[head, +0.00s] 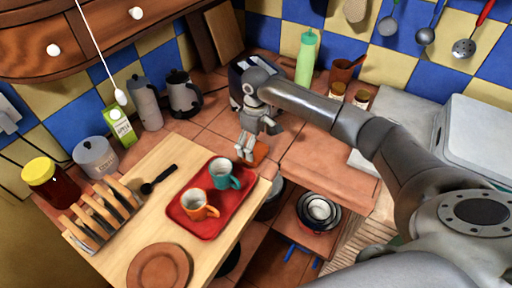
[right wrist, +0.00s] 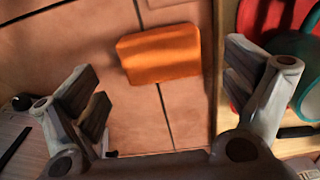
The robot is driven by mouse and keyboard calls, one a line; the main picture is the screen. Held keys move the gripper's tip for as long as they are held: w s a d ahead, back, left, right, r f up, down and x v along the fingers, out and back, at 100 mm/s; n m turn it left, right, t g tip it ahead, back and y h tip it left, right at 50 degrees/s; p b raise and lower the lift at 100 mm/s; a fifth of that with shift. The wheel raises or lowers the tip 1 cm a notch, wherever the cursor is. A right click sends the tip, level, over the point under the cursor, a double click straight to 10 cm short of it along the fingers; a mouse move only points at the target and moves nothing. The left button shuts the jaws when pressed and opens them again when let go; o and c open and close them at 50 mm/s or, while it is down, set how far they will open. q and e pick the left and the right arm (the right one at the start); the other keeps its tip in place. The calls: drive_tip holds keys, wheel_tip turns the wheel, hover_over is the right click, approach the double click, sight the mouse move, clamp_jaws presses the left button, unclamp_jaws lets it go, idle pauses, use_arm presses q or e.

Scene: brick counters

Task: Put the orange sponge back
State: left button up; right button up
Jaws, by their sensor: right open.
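The orange sponge (right wrist: 160,55) lies flat on the tiled counter in the right wrist view. In the head view part of it (head: 260,151) shows just below my right gripper (head: 249,150). My right gripper (right wrist: 172,105) is open and empty. The sponge lies ahead of and between its spread fingers, apart from both. My left gripper is not in view.
A red tray (head: 228,208) with an orange cup (head: 199,205) and a teal cup (head: 222,173) stands on the wooden worktop close by. A green bottle (head: 306,58) and a dark toaster (head: 238,75) stand behind my right gripper. Tiles left of the sponge are clear.

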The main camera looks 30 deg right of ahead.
sight(256, 151)
wheel_tip(256, 151, up, 10)
drive_tip(key=b, duration=0.1)
drive_tip(key=shift+f, duration=0.25)
idle(0.4)
